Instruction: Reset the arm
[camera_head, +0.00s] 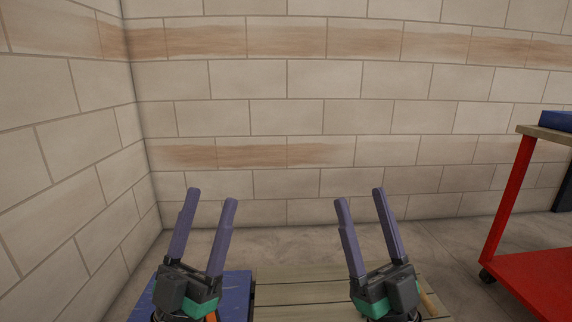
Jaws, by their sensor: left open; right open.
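My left gripper (212,194) points upward at the lower left of the head view. Its two purple-grey fingers are apart, with nothing between them. My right gripper (358,194) points upward right of the middle. Its fingers are also apart and empty. Both grippers stand in front of the low wooden surface and the wall, at about the same height. My arms below the grippers are mostly out of the picture.
A blue flat surface (237,290) lies behind and below my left gripper. A wooden slatted surface (300,292) lies between the grippers. A red cart (507,205) with a wooden top stands at the right, a blue item (556,119) on it. A block wall (320,80) closes the back.

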